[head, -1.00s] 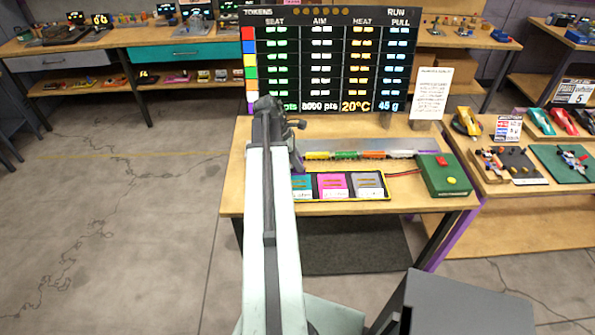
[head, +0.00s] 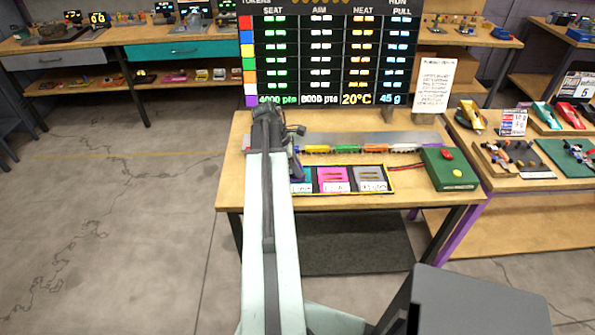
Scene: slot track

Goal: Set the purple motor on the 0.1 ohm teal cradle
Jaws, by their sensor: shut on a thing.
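My gripper (head: 294,158) is at the left part of the wooden bench, pointing down, mostly hidden behind my own arm. It is shut on a small dark purple piece, the purple motor (head: 297,171), of which only a sliver shows. The teal cradle (head: 301,187) is the leftmost visible pad in the yellow-edged row, and my arm covers its left part. The motor is just above or at the teal pad's back edge; I cannot tell whether they touch. The cradle labels are too small to read.
A magenta cradle (head: 333,179) and a grey cradle (head: 370,178) stand right of the teal one. Behind them is a row of coloured cars (head: 345,150). A green box (head: 448,169) with red and yellow buttons stands right. A tall score board (head: 330,60) rises behind.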

